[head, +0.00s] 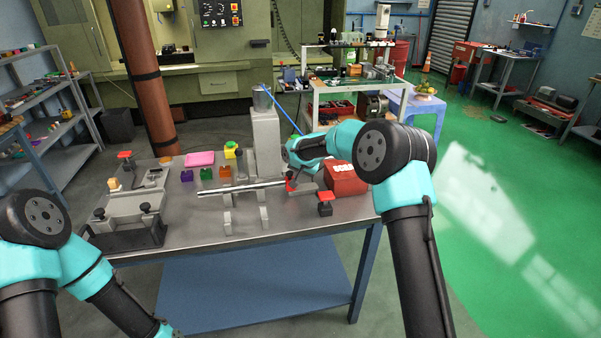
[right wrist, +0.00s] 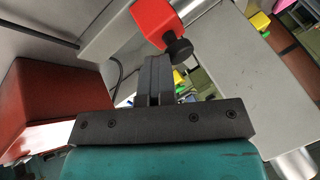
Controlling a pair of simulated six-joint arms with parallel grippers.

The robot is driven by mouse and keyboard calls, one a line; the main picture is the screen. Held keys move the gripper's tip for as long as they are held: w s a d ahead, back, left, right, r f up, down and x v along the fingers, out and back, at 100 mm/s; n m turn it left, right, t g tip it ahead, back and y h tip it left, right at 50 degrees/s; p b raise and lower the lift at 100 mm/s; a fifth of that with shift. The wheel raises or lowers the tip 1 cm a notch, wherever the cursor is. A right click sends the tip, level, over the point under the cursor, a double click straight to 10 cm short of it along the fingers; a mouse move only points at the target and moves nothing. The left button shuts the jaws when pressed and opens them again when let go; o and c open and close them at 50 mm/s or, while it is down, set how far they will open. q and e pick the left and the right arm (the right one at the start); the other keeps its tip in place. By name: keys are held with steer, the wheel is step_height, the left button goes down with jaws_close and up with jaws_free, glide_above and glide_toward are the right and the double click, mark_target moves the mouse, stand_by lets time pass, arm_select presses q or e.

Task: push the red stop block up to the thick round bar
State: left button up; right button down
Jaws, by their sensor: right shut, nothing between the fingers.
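The red stop block (head: 290,185) is small in the head view, near the right end of the shiny round bar (head: 238,188). I cannot tell whether they touch. In the right wrist view a red block (right wrist: 156,20) with a black knob, apparently the stop block, is just past my fingertips. My right gripper (head: 291,176) points down beside the stop block; its fingers (right wrist: 152,70) are together and empty. Contact with the block is unclear.
A grey column (head: 265,145) stands behind the bar. A red box (head: 345,180) is right of my right gripper. A red-topped clamp (head: 325,203) is near the front edge. Coloured blocks (head: 206,174) and a grey fixture (head: 130,205) occupy the left side of the table.

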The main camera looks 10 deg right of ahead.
steer(key=shift+f, duration=0.1)
steer(key=s+d+r, duration=0.5)
steer(key=s+r, duration=0.2)
steer(key=r, duration=0.2)
steer(key=shift+d, duration=0.3)
stand_by(0.4)
